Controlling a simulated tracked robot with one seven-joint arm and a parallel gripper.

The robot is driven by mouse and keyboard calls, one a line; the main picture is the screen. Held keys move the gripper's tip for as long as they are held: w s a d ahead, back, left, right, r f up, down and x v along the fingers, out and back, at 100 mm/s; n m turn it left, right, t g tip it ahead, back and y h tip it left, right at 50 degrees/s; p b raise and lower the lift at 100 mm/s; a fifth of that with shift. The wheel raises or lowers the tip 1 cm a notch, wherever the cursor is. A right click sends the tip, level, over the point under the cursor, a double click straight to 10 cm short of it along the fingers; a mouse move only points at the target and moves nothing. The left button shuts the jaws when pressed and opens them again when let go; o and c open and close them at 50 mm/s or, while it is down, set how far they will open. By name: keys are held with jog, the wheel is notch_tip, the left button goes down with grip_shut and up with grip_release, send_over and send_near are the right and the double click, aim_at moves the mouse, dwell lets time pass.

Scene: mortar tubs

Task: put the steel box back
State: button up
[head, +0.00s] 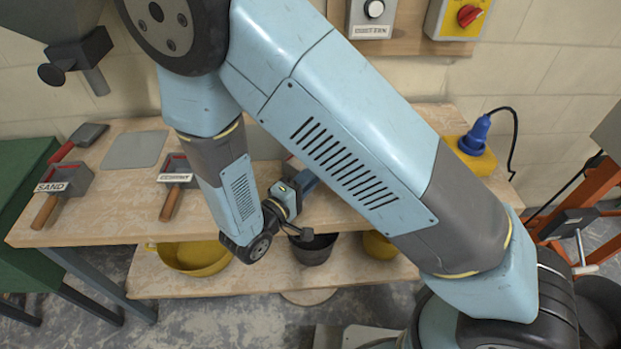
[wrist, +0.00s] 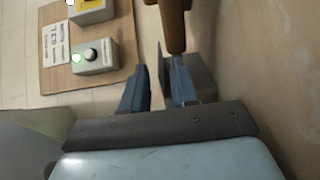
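My gripper (wrist: 158,88) has its two blue fingers apart, with a gap between them. A grey steel box (wrist: 202,72) with a brown wooden handle (wrist: 172,22) is close by the right finger in the wrist view. A thin steel edge shows in the gap, clear of the left finger. I cannot tell whether the right finger touches the box. In the head view my gripper (head: 306,180) is low over the bench, largely hidden by my arm.
A grey plate (head: 135,150) and a red-handled tool (head: 78,142) lie at the bench's left. A yellow unit with a blue plug (head: 478,135) is at the right. A yellow tub (head: 195,258) and a black bucket (head: 314,249) stand on the lower shelf. Wall switches (head: 372,14) are behind.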

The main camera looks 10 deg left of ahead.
jog(key=shift+r, duration=0.1)
jog(key=v, duration=1.2)
jog(key=w+d+r+m+g, duration=0.25)
jog(key=d+r+g, duration=0.2)
jog(key=d, duration=0.25)
jog(key=w+d+r+m+g+h, duration=0.1)
jog(key=w+d+r+m+g, duration=0.1)
jog(key=w+d+r+g, duration=0.3)
jog(key=w+d+r+m+g, duration=0.2)
jog(key=d+r+m+g, duration=0.15)
jog(key=d+r, duration=0.35)
jog(key=s+d+r+m+t+y, duration=0.1)
jog(key=s+d+r+m+y, duration=0.1)
jog(key=d+r+y, duration=0.3)
jog(key=s+d+r+m+t+y, duration=0.2)
jog(key=s+d+r+y, duration=0.2)
jog(key=d+r, duration=0.5)
jog(key=d+y, duration=0.1)
jog(key=d, duration=0.4)
jog(key=shift+r, duration=0.35)
